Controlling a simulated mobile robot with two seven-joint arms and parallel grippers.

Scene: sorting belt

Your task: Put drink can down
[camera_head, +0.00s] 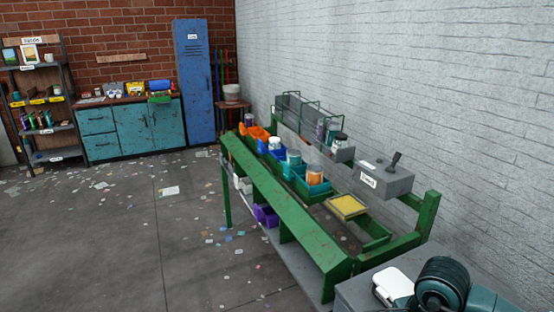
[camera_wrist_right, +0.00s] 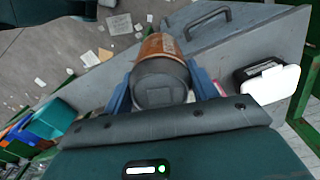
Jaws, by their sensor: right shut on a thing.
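The drink can (camera_wrist_right: 160,48), brown-orange with a dark grey end, is in the right wrist view. My right gripper (camera_wrist_right: 162,86) is shut on it, with one blue finger on each side. The can's end faces the wrist camera, and its far end is hidden. A grey surface with a handle (camera_wrist_right: 208,18) lies behind the can; I cannot tell whether the can touches it. In the head view, part of my right arm shows at the lower right, but the can does not. My left gripper is in neither view.
A white object with a black base (camera_wrist_right: 272,84) sits on the grey surface right of the can. The green sorting belt frame (camera_head: 290,222) holds coloured bins and a yellow tray (camera_head: 347,206). A grey box with a lever (camera_head: 384,181) stands behind. Litter covers the open floor.

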